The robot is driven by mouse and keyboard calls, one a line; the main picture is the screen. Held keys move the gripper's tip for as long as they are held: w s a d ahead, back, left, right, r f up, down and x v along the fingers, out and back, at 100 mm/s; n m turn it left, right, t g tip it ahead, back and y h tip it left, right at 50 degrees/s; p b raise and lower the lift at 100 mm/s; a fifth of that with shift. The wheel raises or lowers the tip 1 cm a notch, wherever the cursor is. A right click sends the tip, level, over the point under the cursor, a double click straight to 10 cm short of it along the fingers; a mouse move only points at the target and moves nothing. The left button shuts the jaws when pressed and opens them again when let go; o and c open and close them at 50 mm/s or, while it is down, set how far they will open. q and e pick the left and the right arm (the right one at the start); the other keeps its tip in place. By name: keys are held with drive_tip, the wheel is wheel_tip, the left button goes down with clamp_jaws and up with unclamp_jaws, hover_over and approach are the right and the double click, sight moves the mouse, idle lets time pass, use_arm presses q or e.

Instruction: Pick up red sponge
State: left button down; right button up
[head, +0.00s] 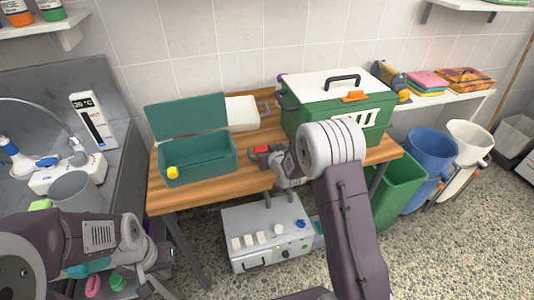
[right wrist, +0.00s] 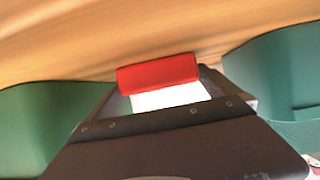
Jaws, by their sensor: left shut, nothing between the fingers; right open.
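The red sponge (head: 262,149) lies on the wooden table between the teal box and the green carrier. In the right wrist view it is a red block (right wrist: 158,73) with a white part below it. My right gripper (head: 275,161) is open right by the sponge. In the head view it partly covers the sponge, and I cannot tell whether they touch. My left gripper (head: 160,270) is shut and empty at the lower left, away from the table top.
An open teal box (head: 200,160) with a yellow latch stands left of the sponge. A green carrier (head: 320,118) with a white lid stands close on its right. A white control box (head: 262,235) is below the table front. Blue (head: 428,160) and green bins stand right.

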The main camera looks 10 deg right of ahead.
drive_tip(key=shift+s+r, duration=0.1)
drive_tip(key=shift+s, duration=0.05)
drive_tip(key=c, duration=1.2)
wheel_tip(320, 180, up, 10)
drive_tip(key=shift+f+p, duration=0.1)
drive_tip(key=shift+p, duration=0.55)
